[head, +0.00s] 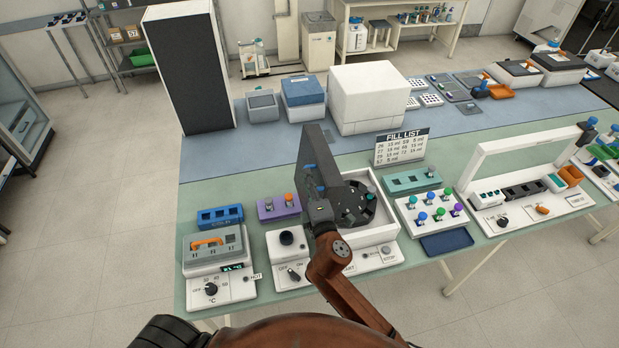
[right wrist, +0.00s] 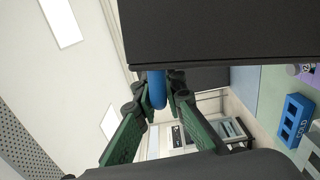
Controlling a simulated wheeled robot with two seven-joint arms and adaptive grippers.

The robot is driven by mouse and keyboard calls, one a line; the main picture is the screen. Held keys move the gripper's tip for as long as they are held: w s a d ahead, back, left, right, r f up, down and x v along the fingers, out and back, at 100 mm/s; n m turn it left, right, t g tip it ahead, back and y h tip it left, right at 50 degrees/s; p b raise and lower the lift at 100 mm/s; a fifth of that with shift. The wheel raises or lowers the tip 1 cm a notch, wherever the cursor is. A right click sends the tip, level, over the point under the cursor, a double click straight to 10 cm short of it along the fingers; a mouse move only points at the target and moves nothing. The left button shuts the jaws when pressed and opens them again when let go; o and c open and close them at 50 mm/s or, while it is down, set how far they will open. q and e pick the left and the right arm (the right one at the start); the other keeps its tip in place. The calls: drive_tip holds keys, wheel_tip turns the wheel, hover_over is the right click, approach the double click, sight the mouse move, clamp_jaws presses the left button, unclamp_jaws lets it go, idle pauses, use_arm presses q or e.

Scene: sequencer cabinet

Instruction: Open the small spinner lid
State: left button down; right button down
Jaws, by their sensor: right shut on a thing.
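The small spinner is a white box (head: 384,236) on the near bench. Its dark grey lid (head: 316,146) stands roughly upright at the left side of the opening. The dark round rotor (head: 353,204) shows inside, partly behind my arm and lid. My right gripper (head: 318,194) is at the lid's lower front edge. In the right wrist view, the gripper (right wrist: 157,92) is shut on a blue handle (right wrist: 157,80) beside the dark lid (right wrist: 225,28). My left gripper is not in view.
A grey block in a heater (head: 214,262) and a purple rack (head: 279,207) stand to the left. A rack of capped tubes (head: 432,211) and a dark blue tray (head: 446,243) are to the right. A white box (head: 368,95) and a fill list sign (head: 401,147) stand behind.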

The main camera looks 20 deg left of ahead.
drive_tip(key=shift+r, duration=0.15)
drive_tip(key=c, duration=2)
unclamp_jaws()
drive_tip(key=v, duration=1.2)
